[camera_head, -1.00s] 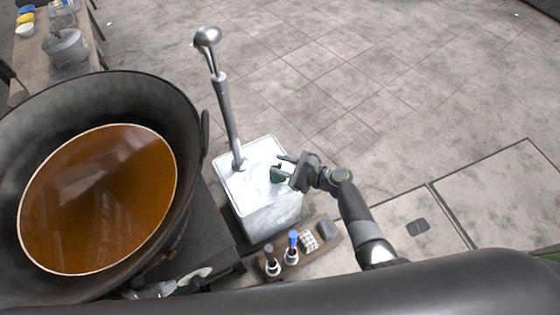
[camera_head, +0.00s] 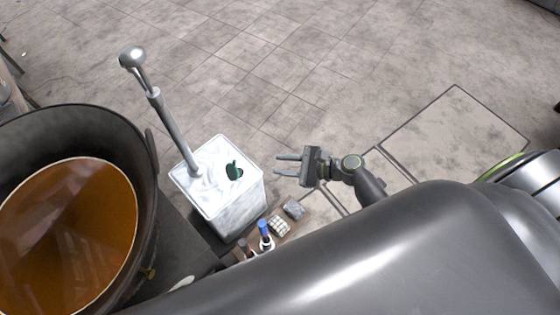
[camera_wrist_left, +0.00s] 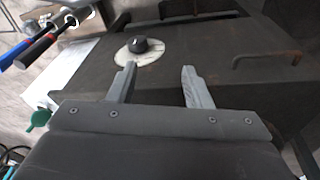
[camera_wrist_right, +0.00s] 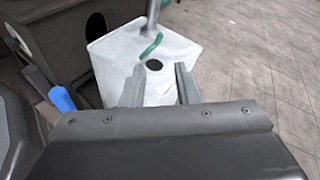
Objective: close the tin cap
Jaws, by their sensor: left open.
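The tin (camera_head: 218,190) is a white marbled box to the right of the wok in the head view. Its green cap (camera_head: 234,169) stands up on the top. In the right wrist view the green cap (camera_wrist_right: 151,45) is tilted up beside a dark round hole (camera_wrist_right: 154,66), so the hole is uncovered. My right gripper (camera_head: 277,165) is open and empty, to the right of the tin and apart from the cap. My left gripper (camera_wrist_left: 160,68) is open and empty above a dark surface in its wrist view; it is not in the head view.
A metal ladle-like rod (camera_head: 172,125) rises from the tin's back left corner. A large wok (camera_head: 125,150) of brown liquid stands left. Bottles (camera_head: 264,232) and small blocks (camera_head: 279,226) sit in front. A black knob on a white disc (camera_wrist_left: 139,50) is near my left gripper. Floor beyond is clear.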

